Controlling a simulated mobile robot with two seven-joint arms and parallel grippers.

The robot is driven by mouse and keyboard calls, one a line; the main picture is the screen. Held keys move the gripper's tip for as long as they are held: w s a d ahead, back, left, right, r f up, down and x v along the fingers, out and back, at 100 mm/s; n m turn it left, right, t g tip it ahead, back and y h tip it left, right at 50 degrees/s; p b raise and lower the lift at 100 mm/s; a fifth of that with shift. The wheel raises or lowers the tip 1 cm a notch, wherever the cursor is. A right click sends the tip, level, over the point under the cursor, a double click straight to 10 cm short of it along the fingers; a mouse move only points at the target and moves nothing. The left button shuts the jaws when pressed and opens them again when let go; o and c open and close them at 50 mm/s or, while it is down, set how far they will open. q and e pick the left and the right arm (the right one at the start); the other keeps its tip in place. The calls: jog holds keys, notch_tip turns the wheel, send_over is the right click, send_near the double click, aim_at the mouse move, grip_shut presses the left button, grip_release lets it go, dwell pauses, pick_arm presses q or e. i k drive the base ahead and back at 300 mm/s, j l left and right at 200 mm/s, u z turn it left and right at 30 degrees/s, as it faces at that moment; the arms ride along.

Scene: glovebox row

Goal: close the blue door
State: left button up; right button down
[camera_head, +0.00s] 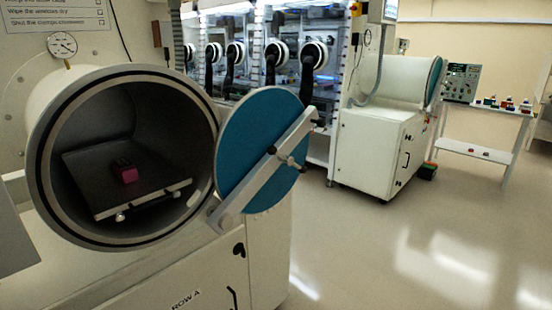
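The blue door (250,135) is a round disc that stands open to the right of a round chamber opening (40,165). A grey metal bar (262,172) runs diagonally across its face, with a small knobbed handle (290,161) near the middle. The bar's lower end meets the chamber's right rim. Neither of my grippers is in view.
A white cabinet marked ROW A (150,285) supports the chamber. A gauge (62,44) is on the wall above. Behind are glovebox windows with several black gloves. A second white unit (375,150) and a side table (485,150) stand farther right. The floor at right is clear.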

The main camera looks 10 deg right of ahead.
aim_at(247, 181)
jog(key=i+l+u, duration=0.2)
jog(key=i+l, duration=0.5)
jog(key=i+l+u, duration=0.25)
jog(key=i+l, duration=0.45)
jog(key=l, duration=0.05)
